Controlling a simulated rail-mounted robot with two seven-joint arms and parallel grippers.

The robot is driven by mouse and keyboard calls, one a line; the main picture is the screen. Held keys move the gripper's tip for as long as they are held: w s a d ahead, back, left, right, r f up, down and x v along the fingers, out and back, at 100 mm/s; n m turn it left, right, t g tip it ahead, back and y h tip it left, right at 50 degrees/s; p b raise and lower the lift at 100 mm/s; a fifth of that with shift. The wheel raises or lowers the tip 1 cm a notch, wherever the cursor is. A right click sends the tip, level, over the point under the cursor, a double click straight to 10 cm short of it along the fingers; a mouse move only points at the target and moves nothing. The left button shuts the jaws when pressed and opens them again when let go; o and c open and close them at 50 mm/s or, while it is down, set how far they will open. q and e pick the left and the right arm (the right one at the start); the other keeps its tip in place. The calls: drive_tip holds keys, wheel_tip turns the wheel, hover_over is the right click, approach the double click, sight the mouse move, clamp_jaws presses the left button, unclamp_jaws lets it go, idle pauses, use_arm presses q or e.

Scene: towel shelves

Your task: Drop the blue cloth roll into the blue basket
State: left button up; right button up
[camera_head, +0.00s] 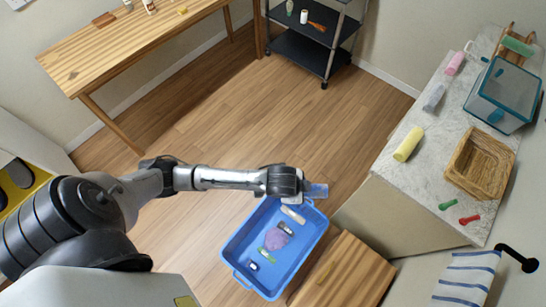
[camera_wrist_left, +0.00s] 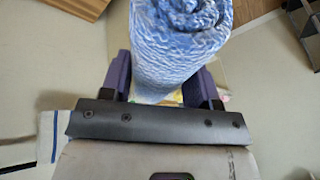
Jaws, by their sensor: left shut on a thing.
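My left gripper (camera_head: 304,189) is shut on the blue cloth roll (camera_wrist_left: 175,45), which sits between the two purple fingers in the left wrist view. In the head view the blue roll (camera_head: 318,190) shows at the end of my arm, above the upper right corner of the blue basket (camera_head: 236,243). The basket is on the floor and holds several small items, among them a purple one (camera_head: 275,240). The roll's height above the basket is hard to tell. My right gripper is not in view.
A marble counter (camera_head: 405,180) on the right bears a wicker basket (camera_head: 482,165), a teal-edged clear box (camera_head: 505,95) and several rolls. A wooden top (camera_head: 345,272) stands beside the blue basket. A wooden table (camera_head: 130,50) and black cart (camera_head: 300,52) are farther off. Open floor lies between.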

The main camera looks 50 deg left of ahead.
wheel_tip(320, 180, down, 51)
drive_tip(key=b, duration=4.8)
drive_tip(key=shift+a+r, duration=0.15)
use_arm(q)
drive_tip(key=s+a+f+m+h, duration=0.1)
drive_tip(key=s+f+m, duration=0.1)
drive_tip(key=f, duration=2)
drive_tip(key=s+a+f+m+g+h, duration=0.1)
drive_tip(key=s+f+m, duration=0.2)
drive_tip(key=f, duration=1.9)
drive_tip(key=s+a+f+m+h, duration=0.1)
drive_tip(key=s+f+m, duration=0.1)
drive_tip(key=f, duration=2)
drive_tip(key=shift+s+a+f+m, duration=0.15)
drive_tip(key=shift+s+a+m, duration=0.1)
drive_tip(key=shift+s+m, duration=0.15)
drive_tip(key=o, duration=1)
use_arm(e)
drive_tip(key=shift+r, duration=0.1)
